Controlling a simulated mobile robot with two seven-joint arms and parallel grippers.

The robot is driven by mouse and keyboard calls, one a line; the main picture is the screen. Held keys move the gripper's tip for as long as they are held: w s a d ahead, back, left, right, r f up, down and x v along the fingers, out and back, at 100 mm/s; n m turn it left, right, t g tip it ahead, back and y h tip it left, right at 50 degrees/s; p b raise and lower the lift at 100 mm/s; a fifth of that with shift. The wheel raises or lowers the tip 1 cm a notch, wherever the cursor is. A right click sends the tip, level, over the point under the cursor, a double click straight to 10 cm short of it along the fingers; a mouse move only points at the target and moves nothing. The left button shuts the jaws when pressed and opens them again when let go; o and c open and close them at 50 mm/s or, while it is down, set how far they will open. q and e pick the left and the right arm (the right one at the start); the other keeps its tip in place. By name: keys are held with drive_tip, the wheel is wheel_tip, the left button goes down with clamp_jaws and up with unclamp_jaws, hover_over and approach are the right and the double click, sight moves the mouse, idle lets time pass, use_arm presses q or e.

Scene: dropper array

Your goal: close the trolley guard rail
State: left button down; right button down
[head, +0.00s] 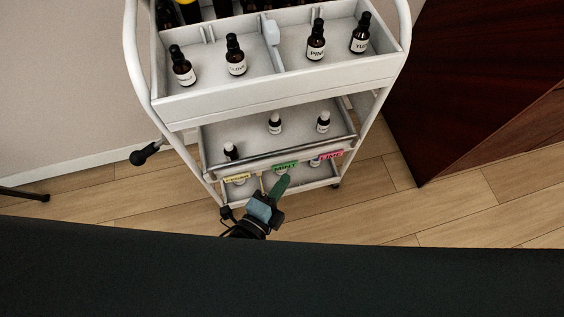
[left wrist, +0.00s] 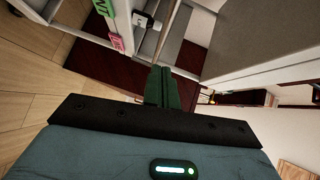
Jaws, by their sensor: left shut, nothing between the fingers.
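The white trolley (head: 130,50) stands in front of me with its shelves one above another. A pale grey bar (head: 265,161) runs along the front of its middle shelf and looks like the guard rail; I cannot tell whether it is latched. My left gripper (head: 284,180) is shut and empty, its green fingers pointing up at the lower shelf front, by the green MINT label (head: 285,168). Contact is unclear. In the left wrist view the shut fingers (left wrist: 162,85) are near the trolley side, with the pink label (left wrist: 117,42) to their left. My right gripper is out of view.
Small dark bottles (head: 236,55) stand in the top tray, and several more on the shelves below. A black-ended peg (head: 147,153) sticks out left of the trolley. A dark red-brown panel (head: 460,80) stands at right. Wooden floor (head: 390,215) is bare around the trolley.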

use_arm(q)
drive_tip(key=shift+w+a+f+b, duration=0.1)
drive_tip(key=shift+w+f+b, duration=0.15)
drive_tip(key=shift+w, duration=1.2)
drive_tip(key=shift+w+f+b, duration=0.1)
drive_tip(key=shift+w+f, duration=0.15)
drive_tip(key=shift+w, duration=1.2)
drive_tip(key=shift+w, duration=0.2)
drive_tip(key=shift+a, duration=0.1)
